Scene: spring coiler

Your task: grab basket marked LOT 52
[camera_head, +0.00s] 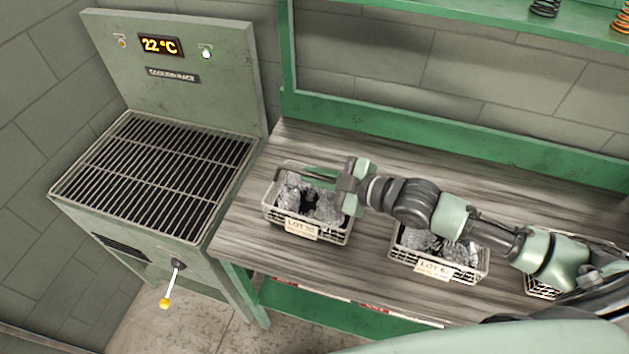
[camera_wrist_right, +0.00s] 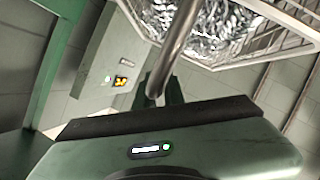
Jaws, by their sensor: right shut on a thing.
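A white wire basket (camera_head: 335,236) with a tag (camera_head: 301,227) that looks like LOT 52 stands at the left end of the bench; the tag's digits are small and blurred. It holds shiny grey metal pieces. My right gripper (camera_head: 322,179) reaches over it from the right, shut on its handle. In the right wrist view the grey handle bar (camera_wrist_right: 178,45) runs into my right gripper (camera_wrist_right: 165,92), and the basket (camera_wrist_right: 282,22) shows at the upper right. Whether the basket is lifted is unclear. My left gripper is not in view.
A second basket (camera_head: 455,268), its tag partly unreadable, sits mid-bench under my right arm. A third basket (camera_head: 541,287) is partly hidden at the right. A cooling rack (camera_head: 160,165) showing 22 °C, with a front lever (camera_head: 171,285), stands left of the bench (camera_head: 350,140); its grille is empty.

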